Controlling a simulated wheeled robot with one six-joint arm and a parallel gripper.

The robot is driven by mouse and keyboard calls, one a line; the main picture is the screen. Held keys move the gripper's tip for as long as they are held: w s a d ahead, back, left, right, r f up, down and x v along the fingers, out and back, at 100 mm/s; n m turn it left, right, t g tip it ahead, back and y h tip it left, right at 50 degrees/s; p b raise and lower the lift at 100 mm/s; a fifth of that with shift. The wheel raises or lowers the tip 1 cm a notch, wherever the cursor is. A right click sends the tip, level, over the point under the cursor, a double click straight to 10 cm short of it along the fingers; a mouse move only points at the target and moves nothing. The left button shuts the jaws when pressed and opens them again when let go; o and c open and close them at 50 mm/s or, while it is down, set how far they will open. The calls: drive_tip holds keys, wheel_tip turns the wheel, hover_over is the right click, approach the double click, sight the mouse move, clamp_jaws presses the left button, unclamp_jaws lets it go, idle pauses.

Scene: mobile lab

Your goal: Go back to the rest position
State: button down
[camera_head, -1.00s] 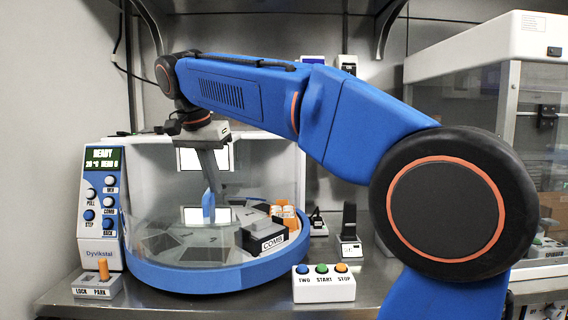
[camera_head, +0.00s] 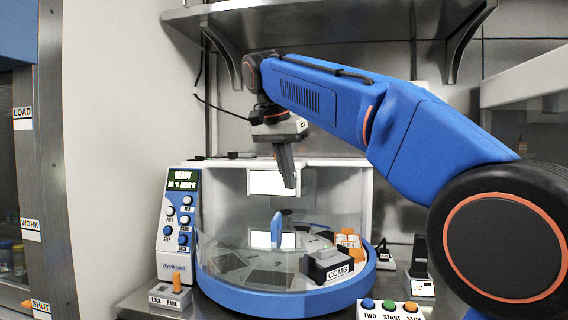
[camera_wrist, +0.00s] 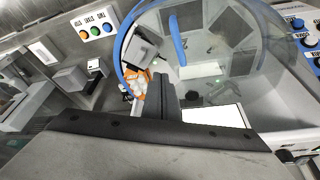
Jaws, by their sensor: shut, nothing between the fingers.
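My gripper (camera_head: 290,183) hangs from the raised blue arm, pointing down, with its fingers together and nothing between them. It is in front of the upper part of the round blue-rimmed machine (camera_head: 290,303), above its clear cover. In the wrist view my gripper (camera_wrist: 165,85) shows as dark closed fingers over the machine. A blue upright handle (camera_head: 277,230) stands on the cover below the fingertips, apart from them.
A control panel (camera_head: 180,235) stands left of the machine, with a LOCK/PARK lever box (camera_head: 171,296) before it. A COMB block (camera_head: 328,266) sits on the right. A button box (camera_head: 391,309) is at the front. A shelf (camera_head: 330,18) hangs above.

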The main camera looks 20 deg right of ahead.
drive_tip(key=shift+w+a+r, duration=0.1)
drive_tip(key=shift+a+r, duration=0.1)
drive_tip(key=shift+r, duration=0.4)
drive_tip(key=shift+w+a+r, duration=0.1)
drive_tip(key=shift+a+r, duration=0.1)
drive_tip(key=shift+r, duration=0.4)
drive_tip(key=shift+w+a+r, duration=0.1)
drive_tip(key=shift+a+r, duration=0.1)
drive_tip(key=shift+r, duration=0.4)
drive_tip(key=s+d+f+n+y, duration=0.1)
drive_tip(key=s+d+f+n, duration=0.1)
drive_tip(key=s+f, duration=0.7)
drive_tip(key=s+d+f+n+t+y, duration=0.1)
drive_tip(key=s+f+n, duration=0.4)
drive_tip(key=f, duration=1.5)
drive_tip(key=s+d+f+n+t+y, duration=0.1)
drive_tip(key=s+d+f+n, duration=0.2)
drive_tip(key=s+f, duration=1.1)
drive_tip(key=shift+s+d+f, duration=0.2)
drive_tip(key=shift+d+f, duration=0.15)
drive_tip(key=shift+f, duration=0.15)
